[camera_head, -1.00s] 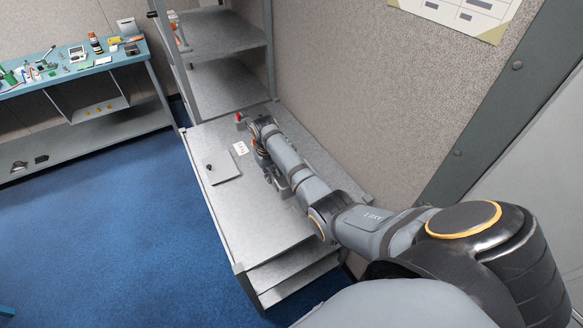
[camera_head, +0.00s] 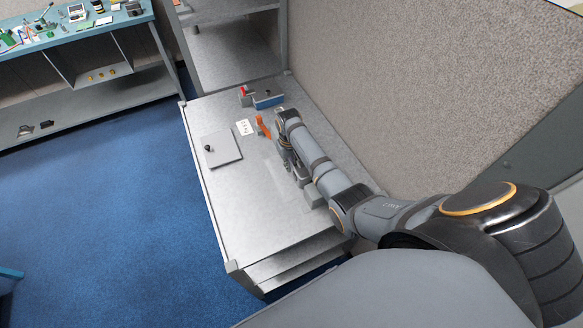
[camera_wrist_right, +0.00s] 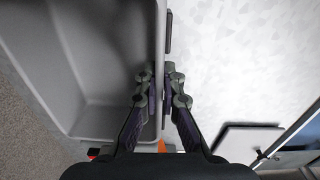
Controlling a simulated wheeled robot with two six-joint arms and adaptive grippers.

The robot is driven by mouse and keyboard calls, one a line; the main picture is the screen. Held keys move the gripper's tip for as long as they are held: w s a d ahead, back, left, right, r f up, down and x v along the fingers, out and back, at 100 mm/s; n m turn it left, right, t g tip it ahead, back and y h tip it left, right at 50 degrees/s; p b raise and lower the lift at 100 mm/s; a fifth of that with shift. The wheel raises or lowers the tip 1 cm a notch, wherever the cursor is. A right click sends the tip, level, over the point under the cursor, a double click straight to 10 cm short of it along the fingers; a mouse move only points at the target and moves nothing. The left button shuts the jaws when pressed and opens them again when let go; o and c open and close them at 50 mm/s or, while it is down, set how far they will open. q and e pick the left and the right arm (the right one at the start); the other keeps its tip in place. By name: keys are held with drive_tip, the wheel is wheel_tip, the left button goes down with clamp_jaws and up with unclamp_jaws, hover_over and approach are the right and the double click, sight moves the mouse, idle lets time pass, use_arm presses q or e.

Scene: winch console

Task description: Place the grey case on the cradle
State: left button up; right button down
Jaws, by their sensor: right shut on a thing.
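The grey case (camera_wrist_right: 90,60) fills the left of the right wrist view as a shallow open box with raised walls. My right gripper (camera_wrist_right: 166,75) has one finger on each side of its wall and is shut on it. In the head view my right gripper (camera_head: 292,165) is low over the grey metal bench; my arm covers most of what it holds. A grey blocky piece (camera_head: 314,194) shows beside the arm, and I cannot tell if it is the case. I cannot make out the cradle for certain. My left gripper is not in view.
On the bench (camera_head: 255,215) are a flat plate with a black knob (camera_head: 226,152), a white card (camera_head: 245,127), an orange piece (camera_head: 263,127), a blue block (camera_head: 268,100) and a red-topped piece (camera_head: 244,92). A wall borders the right. The bench's front left is clear.

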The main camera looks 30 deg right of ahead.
drive_tip(key=shift+w+d+f, duration=0.1)
drive_tip(key=shift+w+f, duration=0.1)
drive_tip(key=shift+f, duration=0.3)
drive_tip(key=shift+r, duration=0.15)
drive_tip(key=shift+s, duration=0.1)
drive_tip(key=shift+a, duration=0.2)
drive_tip(key=c, duration=1.5)
unclamp_jaws()
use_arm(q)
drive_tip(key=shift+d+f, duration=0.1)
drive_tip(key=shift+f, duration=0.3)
use_arm(e)
drive_tip(key=shift+r, duration=0.1)
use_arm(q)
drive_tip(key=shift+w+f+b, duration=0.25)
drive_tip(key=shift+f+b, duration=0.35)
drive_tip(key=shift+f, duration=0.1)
use_arm(e)
wheel_tip(320, 180, up, 12)
